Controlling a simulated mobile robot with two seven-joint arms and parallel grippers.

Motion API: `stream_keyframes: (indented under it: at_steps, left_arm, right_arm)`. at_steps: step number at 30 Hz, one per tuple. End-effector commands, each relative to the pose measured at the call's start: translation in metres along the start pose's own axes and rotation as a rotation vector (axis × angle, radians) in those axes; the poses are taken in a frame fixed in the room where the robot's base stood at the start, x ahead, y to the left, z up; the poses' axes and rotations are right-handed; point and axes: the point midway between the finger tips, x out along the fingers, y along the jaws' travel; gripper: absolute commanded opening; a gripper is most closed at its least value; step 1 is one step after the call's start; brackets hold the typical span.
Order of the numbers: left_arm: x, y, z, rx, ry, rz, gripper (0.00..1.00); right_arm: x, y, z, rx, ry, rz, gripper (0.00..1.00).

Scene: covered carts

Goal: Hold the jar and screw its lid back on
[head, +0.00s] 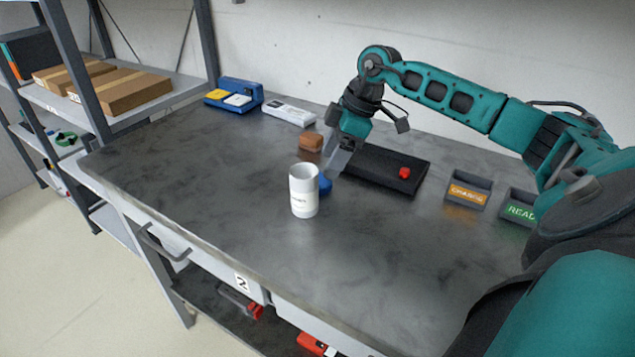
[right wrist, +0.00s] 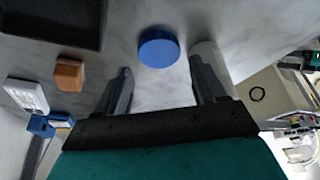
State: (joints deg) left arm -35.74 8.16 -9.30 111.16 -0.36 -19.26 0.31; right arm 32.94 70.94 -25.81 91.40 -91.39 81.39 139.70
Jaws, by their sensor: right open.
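The white jar (head: 304,195) stands upright and open-topped on the grey table. The blue lid (head: 325,187) is on the table just behind and to the right of the jar, partly hidden by it in the head view. My right gripper (head: 334,168) is above and just behind the lid, pointing down. In the right wrist view its open fingers (right wrist: 164,78) have the lid (right wrist: 158,48) beyond and between their tips, with nothing held. The jar (right wrist: 211,62) shows there partly behind the right-hand finger. My left gripper is not in view.
A brown block (head: 311,142) and a dark tray (head: 385,167) with a red piece (head: 404,173) lie behind. Two labelled bins (head: 468,189) stand at right. A blue device (head: 233,94) and a white strip (head: 289,115) are at the back. The table's left and front are clear.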

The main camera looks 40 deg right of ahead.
Motion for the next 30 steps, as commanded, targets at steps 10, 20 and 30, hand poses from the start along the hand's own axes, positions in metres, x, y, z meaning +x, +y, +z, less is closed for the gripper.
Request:
stream_keyframes:
  at_steps: [10,20,30]
  left_arm:
    - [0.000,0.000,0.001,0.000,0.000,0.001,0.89]
    - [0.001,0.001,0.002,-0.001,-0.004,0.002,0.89]
    - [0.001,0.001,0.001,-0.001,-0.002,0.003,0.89]
  right_arm:
    - [0.019,0.000,-0.002,0.001,0.001,-0.004,0.70]
    - [0.052,0.002,-0.002,0.002,-0.001,0.000,0.70]
    - [0.052,0.002,-0.003,0.001,-0.001,0.000,0.66]
